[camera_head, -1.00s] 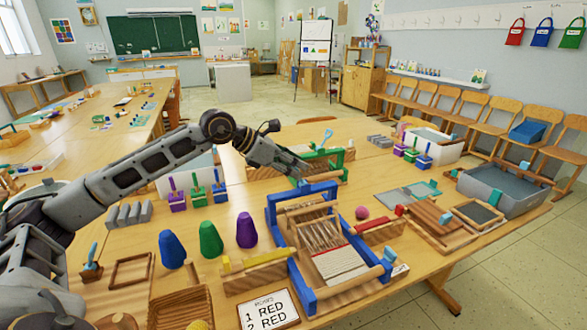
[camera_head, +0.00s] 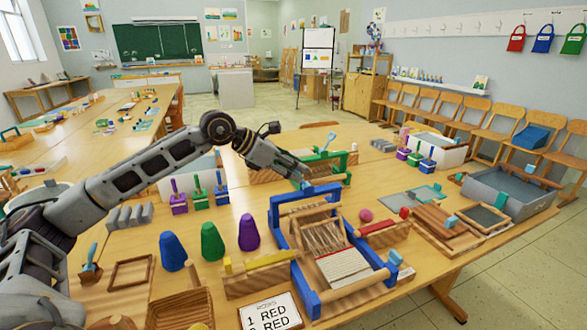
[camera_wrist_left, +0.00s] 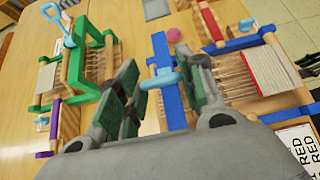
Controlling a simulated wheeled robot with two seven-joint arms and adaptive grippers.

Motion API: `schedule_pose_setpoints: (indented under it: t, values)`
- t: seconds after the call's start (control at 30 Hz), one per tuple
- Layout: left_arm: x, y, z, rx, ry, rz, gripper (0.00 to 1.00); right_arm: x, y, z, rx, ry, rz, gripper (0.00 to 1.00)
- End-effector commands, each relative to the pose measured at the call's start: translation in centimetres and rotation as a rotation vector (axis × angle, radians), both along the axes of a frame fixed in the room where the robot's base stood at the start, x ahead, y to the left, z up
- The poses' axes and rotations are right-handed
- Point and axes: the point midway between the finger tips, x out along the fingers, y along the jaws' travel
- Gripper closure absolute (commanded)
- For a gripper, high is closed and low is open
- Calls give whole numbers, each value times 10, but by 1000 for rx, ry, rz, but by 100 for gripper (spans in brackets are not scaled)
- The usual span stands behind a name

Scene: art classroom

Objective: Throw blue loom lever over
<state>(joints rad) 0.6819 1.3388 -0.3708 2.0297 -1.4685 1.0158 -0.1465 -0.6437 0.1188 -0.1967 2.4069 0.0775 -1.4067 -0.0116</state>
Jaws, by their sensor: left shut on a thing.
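The blue loom (camera_head: 280,232) stands on the near table, with pale warp threads and a red-edged white weave. It also shows in the left wrist view (camera_wrist_left: 245,43). In the head view the gripper mostly hides this handle. My right gripper is in neither view.
A green loom (camera_head: 326,158) with a light blue lever (camera_head: 328,139) stands just behind. Purple, green and blue cones (camera_head: 212,241) stand left of the blue loom. A pink ball (camera_head: 366,215) and a grey tray (camera_head: 510,195) are to the right.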

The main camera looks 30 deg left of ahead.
Motion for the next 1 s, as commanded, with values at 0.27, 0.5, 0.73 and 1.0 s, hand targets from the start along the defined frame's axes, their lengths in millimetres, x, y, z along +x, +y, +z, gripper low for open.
schedule_pose_setpoints:
  t: [0.27, 0.5, 0.73, 1.0]
  values:
    - [-1, 0, -3, 3, 8, 0, 41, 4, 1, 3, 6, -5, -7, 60]
    - [0, 0, -2, 1, 4, -1, 39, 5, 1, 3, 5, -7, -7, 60]
    - [-1, 1, -1, 1, 3, 0, 39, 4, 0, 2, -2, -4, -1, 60]
    - [-7, 7, 5, 1, 2, 1, 39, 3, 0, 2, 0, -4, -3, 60]
